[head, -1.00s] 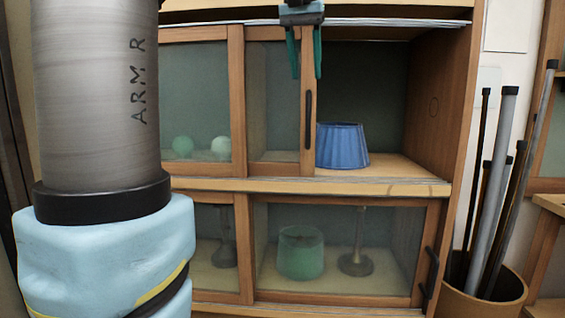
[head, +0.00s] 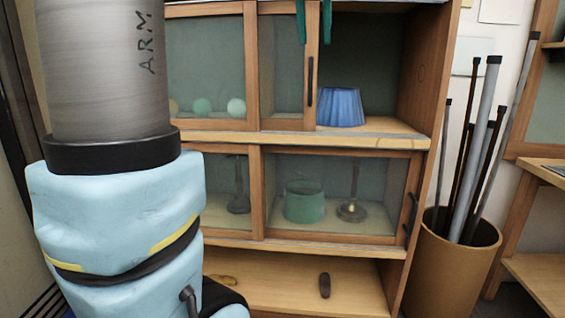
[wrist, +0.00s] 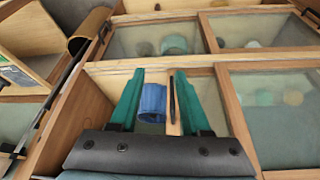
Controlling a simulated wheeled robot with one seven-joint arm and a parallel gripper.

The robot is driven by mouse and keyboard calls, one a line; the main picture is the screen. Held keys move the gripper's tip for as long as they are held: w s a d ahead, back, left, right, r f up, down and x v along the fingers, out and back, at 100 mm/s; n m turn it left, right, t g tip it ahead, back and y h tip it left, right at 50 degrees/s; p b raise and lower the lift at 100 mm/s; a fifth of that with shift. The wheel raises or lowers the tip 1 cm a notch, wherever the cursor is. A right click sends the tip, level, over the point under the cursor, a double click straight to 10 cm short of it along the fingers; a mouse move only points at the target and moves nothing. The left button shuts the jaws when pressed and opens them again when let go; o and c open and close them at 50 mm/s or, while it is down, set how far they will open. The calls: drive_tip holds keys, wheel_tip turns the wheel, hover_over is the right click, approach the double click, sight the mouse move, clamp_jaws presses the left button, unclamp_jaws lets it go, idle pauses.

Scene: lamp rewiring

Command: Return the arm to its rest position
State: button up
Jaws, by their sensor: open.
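My gripper (wrist: 151,95) shows in the wrist view with its two green fingers spread apart and nothing held between them. In the head view only its green fingertips (head: 313,25) show at the top edge, in front of the cabinet's upper part. The large grey and light blue arm links on the left of the head view are mine. A blue pleated lampshade (head: 340,107) stands on the upper cabinet shelf in the open right section. It also shows between the fingers in the wrist view (wrist: 152,102), apart from them.
The wooden cabinet (head: 280,137) has glass sliding doors; behind them are round globes (head: 236,108), a green shade (head: 304,201) and a lamp stand (head: 351,211). A dark object (head: 325,285) lies on the open bottom shelf. A bin (head: 450,270) of tall tubes stands at right.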

drive_tip(key=a+f+n+g, duration=0.1)
drive_tip(key=a+f, duration=0.2)
drive_tip(key=f, duration=0.8)
drive_tip(key=a+f+g, duration=0.1)
drive_tip(key=a+f, duration=0.2)
drive_tip(key=f, duration=0.9)
drive_tip(key=s+a+f, duration=0.3)
drive_tip(key=s+f, duration=0.2)
drive_tip(key=f, duration=0.3)
drive_tip(key=s+a+f+n+y, duration=0.1)
drive_tip(key=s+a+f, duration=0.3)
drive_tip(key=f, duration=0.5)
drive_tip(key=shift+s+g, duration=0.4)
drive_tip(key=shift+s, duration=0.8)
